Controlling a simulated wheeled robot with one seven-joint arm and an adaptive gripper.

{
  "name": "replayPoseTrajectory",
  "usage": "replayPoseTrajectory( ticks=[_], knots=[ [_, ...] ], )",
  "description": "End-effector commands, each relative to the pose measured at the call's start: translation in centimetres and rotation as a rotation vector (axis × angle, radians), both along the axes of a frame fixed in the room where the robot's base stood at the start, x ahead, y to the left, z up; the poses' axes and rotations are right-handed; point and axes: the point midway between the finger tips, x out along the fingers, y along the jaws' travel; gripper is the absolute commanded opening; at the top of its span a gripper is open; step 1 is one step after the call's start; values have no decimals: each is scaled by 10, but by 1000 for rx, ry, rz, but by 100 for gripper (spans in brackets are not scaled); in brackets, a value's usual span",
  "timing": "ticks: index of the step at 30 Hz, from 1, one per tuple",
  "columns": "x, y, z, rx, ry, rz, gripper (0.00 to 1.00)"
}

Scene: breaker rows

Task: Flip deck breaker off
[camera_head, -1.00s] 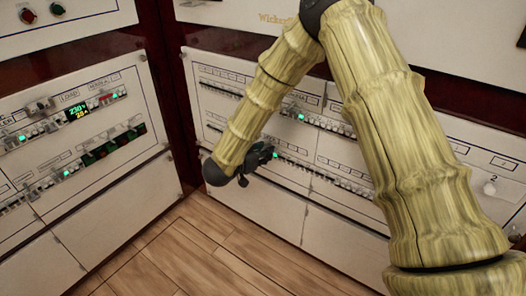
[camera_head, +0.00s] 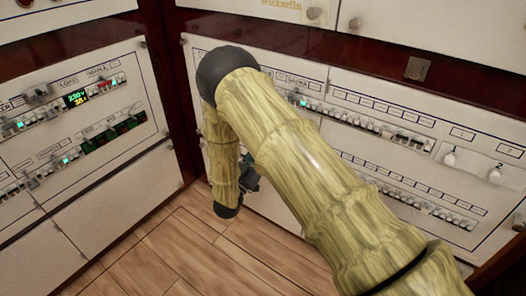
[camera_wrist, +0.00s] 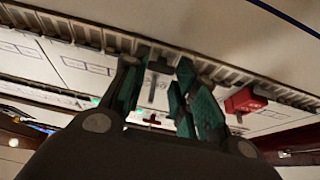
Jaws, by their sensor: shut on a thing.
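My gripper (camera_head: 250,178) is low in front of the right-hand breaker panel (camera_head: 330,140) in the head view, mostly hidden behind my arm. In the wrist view its teal-padded fingers (camera_wrist: 165,75) point at a breaker row (camera_wrist: 100,38), with a small dark switch part (camera_wrist: 160,67) between them. The gripper is shut on this part; the exact contact is hard to see. The panel has an upper breaker row (camera_head: 360,121) and a lower row (camera_head: 425,206). The labels are too small to read, so I cannot tell which is the deck breaker.
A red block (camera_wrist: 245,100) sits beside the fingers in the wrist view. The left panel (camera_head: 75,130) has a lit display (camera_head: 76,99) and more breakers. Two round knobs (camera_head: 449,158) are at the far right. The wooden floor (camera_head: 170,250) is clear.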

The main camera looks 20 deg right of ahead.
Motion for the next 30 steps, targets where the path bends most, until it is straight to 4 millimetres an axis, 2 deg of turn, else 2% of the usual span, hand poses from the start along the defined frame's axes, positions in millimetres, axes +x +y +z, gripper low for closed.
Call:
replayPoseTrajectory(
  ticks=[1, 9, 30],
  knots=[
    [0, 2, -9, -28, -18, 3, 5],
    [2, 0, -17, -141, -107, 3, 4],
    [4, -6, -18, -240, -185, -1, 5]
  ],
)
